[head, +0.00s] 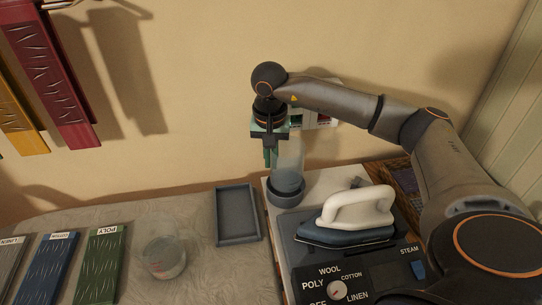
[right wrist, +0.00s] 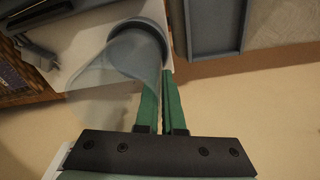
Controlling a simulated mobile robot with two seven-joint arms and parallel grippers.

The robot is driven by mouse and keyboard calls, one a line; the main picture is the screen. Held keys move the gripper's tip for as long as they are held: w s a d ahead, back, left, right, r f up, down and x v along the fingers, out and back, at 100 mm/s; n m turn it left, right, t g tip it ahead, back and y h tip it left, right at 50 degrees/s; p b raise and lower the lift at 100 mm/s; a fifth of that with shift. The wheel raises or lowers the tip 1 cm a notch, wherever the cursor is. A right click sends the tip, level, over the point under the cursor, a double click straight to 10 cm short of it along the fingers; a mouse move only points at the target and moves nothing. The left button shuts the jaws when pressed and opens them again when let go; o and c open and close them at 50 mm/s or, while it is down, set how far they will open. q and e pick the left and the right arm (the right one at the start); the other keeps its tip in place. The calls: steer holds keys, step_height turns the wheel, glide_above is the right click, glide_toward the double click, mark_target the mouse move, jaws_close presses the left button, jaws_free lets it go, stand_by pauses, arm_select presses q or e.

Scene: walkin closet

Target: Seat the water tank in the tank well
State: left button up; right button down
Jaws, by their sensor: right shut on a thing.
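The water tank (head: 289,152) is a clear, see-through vessel, roughly upright at the left end of the iron station. Its lower end overlaps the dark round tank well (head: 285,191); I cannot tell whether it is inside the well or just above it. My right gripper (head: 268,157) is shut on the tank at its left side. In the right wrist view the green fingers of my right gripper (right wrist: 161,100) are close together, with the pale tank (right wrist: 105,85) beside them and the dark well (right wrist: 142,38) behind it. My left gripper is not in view.
A steam iron (head: 345,222) rests on the station, right of the well, above a dial (head: 337,289). An empty grey tray (head: 236,214) and a clear cup (head: 165,257) stand on the cloth-covered board. Fabric-labelled strips (head: 98,262) lie at left.

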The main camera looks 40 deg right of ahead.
mark_target(271, 171)
steer(key=shift+f+b, duration=1.35)
steer(key=shift+f, duration=0.8)
steer(key=shift+f, duration=0.1)
steer(key=c, duration=1)
jaws_free()
steer(key=shift+o, duration=0.2)
steer(key=r, duration=0.8)
steer(key=a+r, duration=0.1)
steer(key=r, duration=0.3)
steer(key=shift+s+r, duration=0.25)
steer(key=shift+s, duration=0.1)
steer(key=shift+r, duration=0.1)
